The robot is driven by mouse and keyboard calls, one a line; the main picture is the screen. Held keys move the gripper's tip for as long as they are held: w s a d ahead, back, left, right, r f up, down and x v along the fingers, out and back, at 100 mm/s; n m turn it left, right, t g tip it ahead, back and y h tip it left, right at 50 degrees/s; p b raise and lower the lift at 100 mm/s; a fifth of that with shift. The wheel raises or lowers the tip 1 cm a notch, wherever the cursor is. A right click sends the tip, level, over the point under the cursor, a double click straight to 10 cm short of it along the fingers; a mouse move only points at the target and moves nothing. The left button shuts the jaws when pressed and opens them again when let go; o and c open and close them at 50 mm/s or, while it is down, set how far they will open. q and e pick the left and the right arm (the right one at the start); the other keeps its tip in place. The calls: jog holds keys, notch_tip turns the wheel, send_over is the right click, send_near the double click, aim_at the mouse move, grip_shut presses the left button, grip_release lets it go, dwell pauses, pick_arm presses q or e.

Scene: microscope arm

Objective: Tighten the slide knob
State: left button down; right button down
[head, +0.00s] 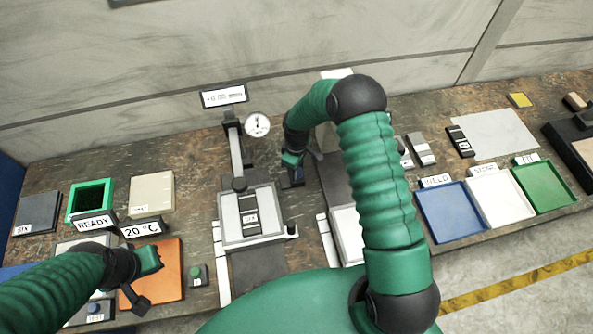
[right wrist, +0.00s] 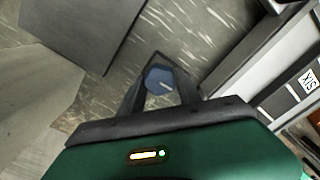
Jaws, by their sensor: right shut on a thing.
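The knob (right wrist: 158,80), a blue-grey many-sided piece with a pale mark, shows between the fingertips in the right wrist view. My right gripper (right wrist: 160,94) is shut on it, one finger on each side. In the head view my right gripper (head: 292,174) reaches down just right of the microscope-like stand (head: 237,160) and hides most of the knob. A grey slide stage (head: 230,228) with a dark labelled slide (head: 250,222) sits at the foot of the stand. My left gripper (head: 143,282) hangs over the orange mat at the left; its finger gap is unclear.
A dial gauge (head: 257,125) is beside the stand's column. Blue (head: 428,222), white (head: 482,213) and green (head: 552,192) trays stand at the right. A green open box (head: 79,210) and an orange mat (head: 170,260) are at the left. My right arm hides part of the bench.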

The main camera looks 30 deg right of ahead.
jog(key=m, duration=0.2)
jog(key=m+b, duration=0.1)
jog(key=m, duration=0.2)
jog(key=shift+w+r+m+b, duration=0.15)
jog(key=shift+w+m+b, duration=0.15)
jog(key=shift+m, duration=0.1)
dwell(0.3)
jog(key=c, duration=1.3)
grip_release()
jog(key=o, duration=0.5)
jog(key=shift+s, duration=0.1)
jog(key=shift+c, duration=0.2)
notch_tip(320, 180, up, 16)
jog(key=b, duration=0.2)
jog(key=shift+r, duration=0.25)
